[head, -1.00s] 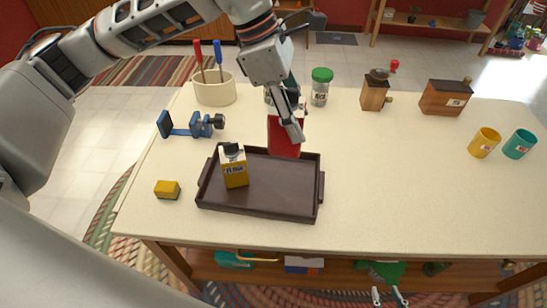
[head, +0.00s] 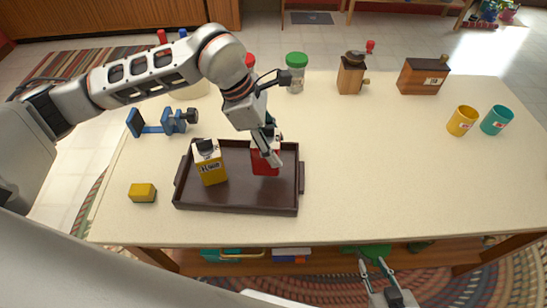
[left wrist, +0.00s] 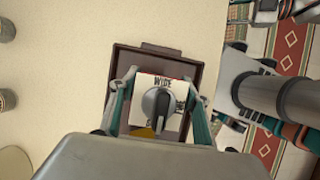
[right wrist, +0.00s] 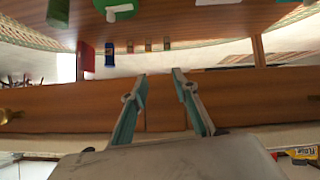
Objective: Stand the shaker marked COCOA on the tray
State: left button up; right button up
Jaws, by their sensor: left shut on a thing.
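A red box with a white top (head: 265,164) is in my left gripper (head: 268,150), over the right half of the dark brown tray (head: 236,206). In the left wrist view its white top (left wrist: 170,95) has a grey cap and reads "WIDE". I cannot tell whether its base touches the tray. A yellow carton with a dark cap (head: 211,170) stands on the tray's left half. A jar with a green lid (head: 296,75) and one with a red lid (head: 250,60), partly hidden, stand behind. No COCOA marking is readable. My right gripper (head: 375,272) is open and empty before the table.
A yellow block (head: 142,193) and a blue clamp-like tool (head: 165,122) lie left of the tray. A wooden mill (head: 352,74), a wooden box (head: 423,75), a yellow cup (head: 462,121) and a teal cup (head: 496,120) stand right. The table's middle right is clear.

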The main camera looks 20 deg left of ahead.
pick_arm(q)
jog(key=shift+f, duration=2.7)
jog(key=shift+f, duration=0.1)
jog(key=o, duration=1.2)
jog(key=v, duration=1.1)
jog(key=shift+d, duration=0.1)
jog(key=shift+a+r, duration=0.2)
jog(key=shift+r, duration=0.4)
